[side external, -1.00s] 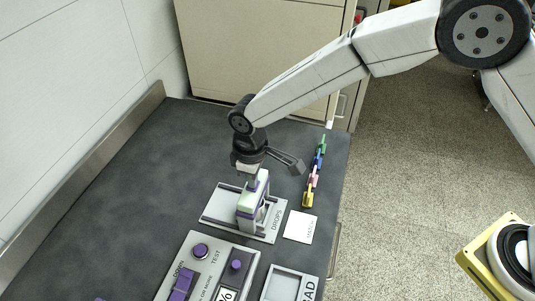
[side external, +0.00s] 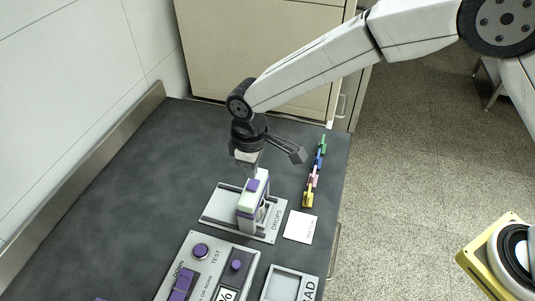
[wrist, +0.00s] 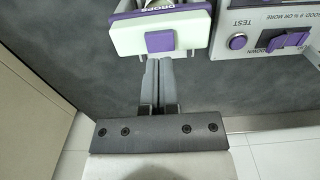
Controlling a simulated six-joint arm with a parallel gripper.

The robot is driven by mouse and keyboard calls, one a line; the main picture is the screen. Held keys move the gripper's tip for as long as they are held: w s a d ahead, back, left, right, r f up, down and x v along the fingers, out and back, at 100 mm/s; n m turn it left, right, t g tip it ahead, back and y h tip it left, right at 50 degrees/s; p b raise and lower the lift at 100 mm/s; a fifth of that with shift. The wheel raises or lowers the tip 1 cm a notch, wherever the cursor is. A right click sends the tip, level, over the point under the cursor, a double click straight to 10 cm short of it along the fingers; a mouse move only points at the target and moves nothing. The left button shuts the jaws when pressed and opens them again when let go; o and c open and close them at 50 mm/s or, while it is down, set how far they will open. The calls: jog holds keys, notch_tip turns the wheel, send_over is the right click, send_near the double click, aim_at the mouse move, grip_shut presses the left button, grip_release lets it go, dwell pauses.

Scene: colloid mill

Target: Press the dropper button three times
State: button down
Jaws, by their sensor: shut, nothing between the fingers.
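The dropper (side external: 249,205) is a white and purple upright block on a grey plate marked DROPS (side external: 215,207). Its purple button (side external: 253,186) is on top and uncovered in the side view. In the wrist view the button (wrist: 160,42) shows on the white top of the dropper (wrist: 125,37). My gripper (side external: 252,170) is shut and empty, pointing down, above and just behind the button in the side view. In the wrist view my gripper's fingers (wrist: 156,62) lie together, with tips close to the button's lower edge. There appears to be a small gap between tips and button.
A control panel (side external: 212,262) with a TEST button (side external: 201,250) and purple switches stands in front. A white card (side external: 301,228) and a row of coloured clips (side external: 314,172) lie to the right. The bench (side external: 130,185) is clear on the left.

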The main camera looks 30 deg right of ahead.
aim_at(253, 184)
jog(key=shift+r, duration=2.1)
jog(key=shift+r, duration=0.8)
jog(key=shift+f, duration=0.1)
jog(key=shift+f, duration=3.2)
